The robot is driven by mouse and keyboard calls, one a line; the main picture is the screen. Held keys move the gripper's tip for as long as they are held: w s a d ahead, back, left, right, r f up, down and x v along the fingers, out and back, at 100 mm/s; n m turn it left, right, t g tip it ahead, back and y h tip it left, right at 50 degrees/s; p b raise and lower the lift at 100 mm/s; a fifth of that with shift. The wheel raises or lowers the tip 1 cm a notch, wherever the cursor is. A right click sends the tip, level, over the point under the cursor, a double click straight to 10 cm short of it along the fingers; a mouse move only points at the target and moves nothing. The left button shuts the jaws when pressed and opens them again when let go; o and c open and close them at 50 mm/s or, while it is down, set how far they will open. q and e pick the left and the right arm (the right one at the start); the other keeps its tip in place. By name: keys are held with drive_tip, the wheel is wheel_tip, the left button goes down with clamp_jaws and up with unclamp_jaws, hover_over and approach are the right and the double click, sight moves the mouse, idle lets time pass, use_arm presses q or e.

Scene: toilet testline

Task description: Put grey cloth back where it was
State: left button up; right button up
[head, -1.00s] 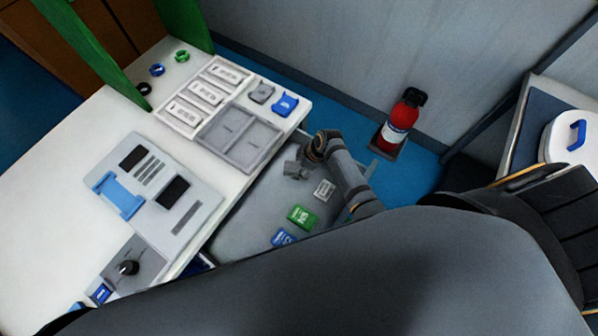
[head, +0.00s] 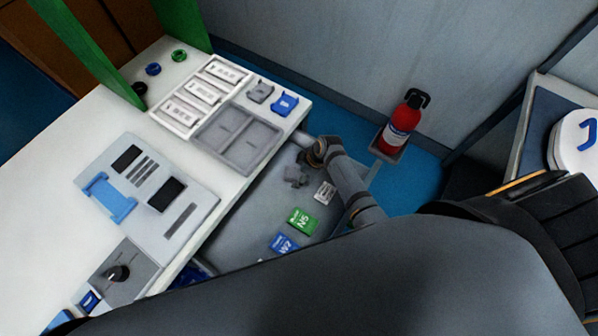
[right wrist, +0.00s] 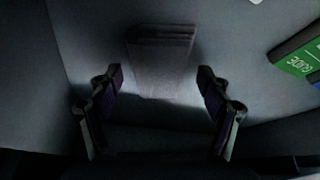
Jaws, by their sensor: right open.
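The grey cloth (right wrist: 160,62) looks like a folded block with layered edges, lying on a grey surface in the right wrist view. My right gripper (right wrist: 159,74) is open, with one finger on each side of the cloth's near end and gaps on both sides. In the head view my right gripper (head: 304,161) is low over the grey tray area beside the white table. A small grey shape there is too small to tell as cloth or finger. My left gripper is not in view.
A green packet (head: 302,220), a blue packet (head: 284,243) and a white card (head: 325,192) lie near the gripper. The white table (head: 60,190) holds a grey compartment tray (head: 238,138) and a device panel (head: 147,195). A red extinguisher (head: 402,124) stands behind.

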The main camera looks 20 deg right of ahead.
drive_tip(key=shift+r, duration=0.2)
drive_tip(key=p+v, duration=0.1)
drive_tip(key=v, duration=1)
drive_tip(key=shift+d+r, duration=0.2)
drive_tip(key=shift+r, duration=0.15)
drive_tip(key=shift+s+r, duration=0.1)
